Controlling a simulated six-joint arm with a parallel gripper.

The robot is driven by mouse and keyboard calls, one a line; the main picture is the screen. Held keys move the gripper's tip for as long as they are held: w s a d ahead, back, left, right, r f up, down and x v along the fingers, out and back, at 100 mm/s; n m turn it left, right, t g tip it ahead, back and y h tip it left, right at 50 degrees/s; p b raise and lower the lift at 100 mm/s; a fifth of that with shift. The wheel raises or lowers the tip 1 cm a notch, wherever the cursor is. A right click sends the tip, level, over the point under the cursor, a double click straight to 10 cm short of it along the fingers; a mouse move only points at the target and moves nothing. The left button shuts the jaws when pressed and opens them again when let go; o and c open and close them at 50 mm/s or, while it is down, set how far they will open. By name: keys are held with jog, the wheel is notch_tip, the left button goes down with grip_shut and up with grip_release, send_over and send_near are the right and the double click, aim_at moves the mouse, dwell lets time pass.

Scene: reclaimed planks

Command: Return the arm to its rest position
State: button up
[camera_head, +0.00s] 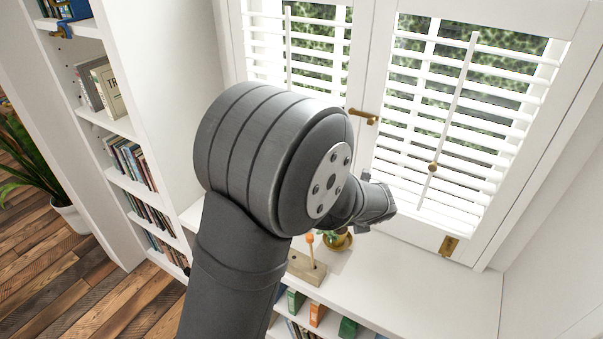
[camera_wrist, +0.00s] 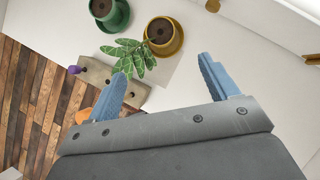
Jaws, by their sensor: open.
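In the wrist view, my gripper (camera_wrist: 163,66) has its two blue fingers wide apart with nothing held between them. It hangs above the white sill, with a leafy plant (camera_wrist: 130,55) and a yellow pot (camera_wrist: 178,42) showing beyond the fingertips. In the head view my arm rises from the bottom, bends at a large grey joint and reaches toward the window. The fingers cannot be made out there.
A wooden block (camera_head: 306,268) with an orange-topped peg (camera_head: 310,240) stands on the white sill (camera_head: 440,285). The yellow pot is partly hidden behind my arm. A green pot (camera_wrist: 109,14) stands nearby. Shuttered windows (camera_head: 455,110) are behind; a bookcase (camera_head: 110,130) is left. The sill's right part is clear.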

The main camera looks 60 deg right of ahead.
jog(key=shift+f, duration=0.1)
jog(key=x, duration=1.7)
jog(key=shift+f, duration=0.1)
